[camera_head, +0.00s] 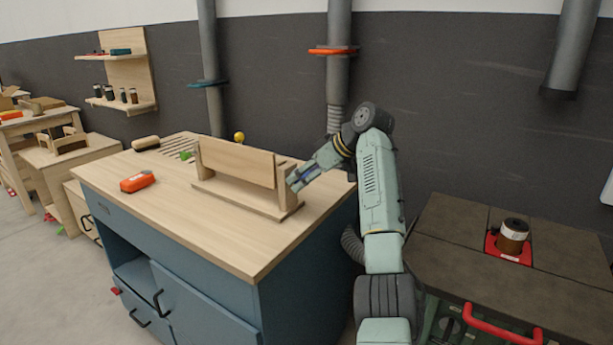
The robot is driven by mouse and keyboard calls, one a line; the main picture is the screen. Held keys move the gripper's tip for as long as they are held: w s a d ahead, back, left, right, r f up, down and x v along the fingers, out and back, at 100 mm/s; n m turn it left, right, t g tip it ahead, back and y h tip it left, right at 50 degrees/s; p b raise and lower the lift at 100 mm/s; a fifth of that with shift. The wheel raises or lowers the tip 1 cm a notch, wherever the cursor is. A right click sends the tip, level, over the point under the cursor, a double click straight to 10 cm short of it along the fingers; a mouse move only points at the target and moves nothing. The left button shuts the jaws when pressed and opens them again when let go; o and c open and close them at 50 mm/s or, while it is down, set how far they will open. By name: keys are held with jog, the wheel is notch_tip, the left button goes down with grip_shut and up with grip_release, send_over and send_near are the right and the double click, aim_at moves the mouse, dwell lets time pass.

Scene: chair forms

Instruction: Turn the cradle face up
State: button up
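A light wooden cradle (237,163) stands on the workbench. Its long panel is upright, with a broad side toward the camera, between two end posts on a flat base board (238,198). My gripper (291,183) is at the cradle's right end, against or very close to the right post (288,197). The fingertips are small and partly hidden there, so I cannot tell whether they grip anything. The panel's far side is hidden.
The blue workbench (225,235) has a clear wooden top in front. An orange tool (138,181) lies at left. A slatted rack (180,146), a yellow ball (239,137) and a brush (146,143) are behind. A dark table (570,295) with a jar (512,236) stands right.

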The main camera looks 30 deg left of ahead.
jog(key=shift+o, duration=1.2)
jog(key=v, duration=1.2)
